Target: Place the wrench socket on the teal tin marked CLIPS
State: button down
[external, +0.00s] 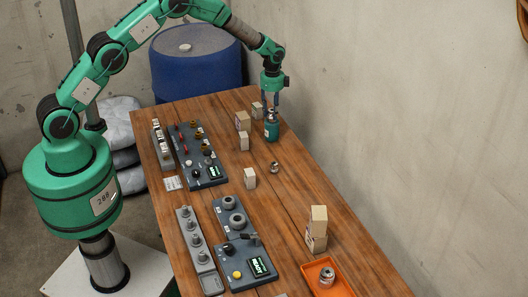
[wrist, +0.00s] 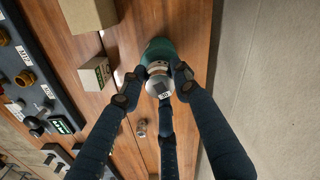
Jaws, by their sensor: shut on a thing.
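The teal tin (external: 271,131) stands upright at the far right end of the wooden table. My gripper (external: 271,108) points down right over it. In the wrist view, the fingers of my gripper (wrist: 158,80) are shut around a silvery metal piece, which looks like the wrench socket (wrist: 158,68). The teal tin (wrist: 158,46) shows just behind and below it. The socket is at the tin's top; whether it touches the lid I cannot tell. The CLIPS marking is not readable.
Wooden blocks (external: 242,121) stand close left of the tin. A small metal fitting (external: 274,168) lies nearer on the table. An orange tray (external: 338,291) holds another metal part. Control panels (external: 203,170) line the left edge. A wall (external: 400,100) is at right.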

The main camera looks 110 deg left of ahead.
aim_at(272, 110)
jog(key=shift+f, duration=0.1)
jog(key=c, duration=1.3)
grip_release()
notch_tip(272, 110, up, 12)
jog(key=shift+r+p, duration=0.1)
jog(key=shift+p, duration=0.2)
